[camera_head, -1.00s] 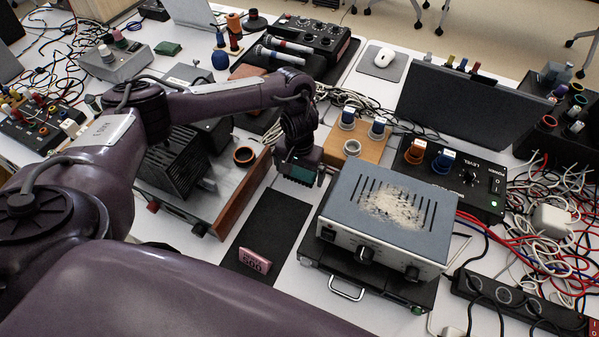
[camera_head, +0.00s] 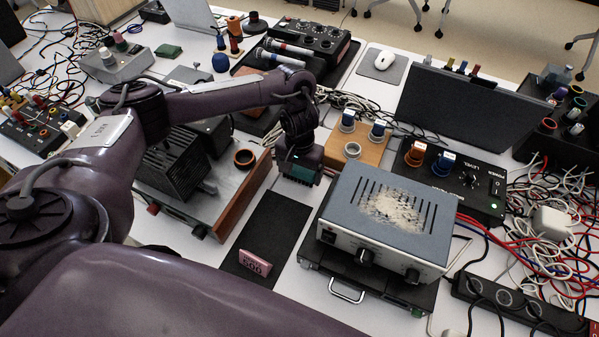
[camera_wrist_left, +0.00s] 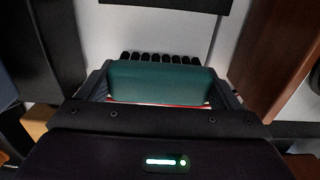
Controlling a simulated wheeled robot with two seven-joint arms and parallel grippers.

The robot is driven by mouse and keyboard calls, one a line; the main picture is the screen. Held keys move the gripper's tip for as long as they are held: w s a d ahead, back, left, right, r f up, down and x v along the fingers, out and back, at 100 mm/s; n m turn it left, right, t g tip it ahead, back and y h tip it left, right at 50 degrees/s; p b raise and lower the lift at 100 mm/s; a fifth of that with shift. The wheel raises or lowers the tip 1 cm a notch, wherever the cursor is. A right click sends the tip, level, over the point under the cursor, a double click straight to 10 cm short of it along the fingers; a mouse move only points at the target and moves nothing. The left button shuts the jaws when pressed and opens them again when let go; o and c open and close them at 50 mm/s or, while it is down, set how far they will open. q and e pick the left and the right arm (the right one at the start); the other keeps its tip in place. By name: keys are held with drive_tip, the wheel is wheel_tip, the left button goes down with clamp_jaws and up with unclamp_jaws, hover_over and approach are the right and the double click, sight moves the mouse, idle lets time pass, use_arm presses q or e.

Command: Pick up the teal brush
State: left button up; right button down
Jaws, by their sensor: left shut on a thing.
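The teal brush (camera_wrist_left: 155,82) lies crosswise between the two fingers of my left gripper (camera_wrist_left: 158,90) in the left wrist view. The fingers are shut on its block, one at each end. A row of dark bristle tufts shows along its far edge. In the head view my left gripper (camera_head: 299,174) is above the white table, between the wood-edged unit and the grey-blue box; part of the teal brush (camera_head: 303,170) shows there. My right gripper is not in view.
The grey-blue box (camera_head: 345,192) with pale debris on its vented top stands close at right. A wood-edged unit (camera_head: 240,196) stands at left. A black mat (camera_head: 272,225) with a pink block (camera_head: 255,263) lies in front. Loose cables (camera_head: 540,210) crowd the right.

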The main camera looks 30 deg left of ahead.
sight(299, 168)
use_arm(q)
wheel_tip(299, 168, up, 18)
drive_tip(key=p, duration=0.6)
drive_tip(key=shift+r, duration=0.25)
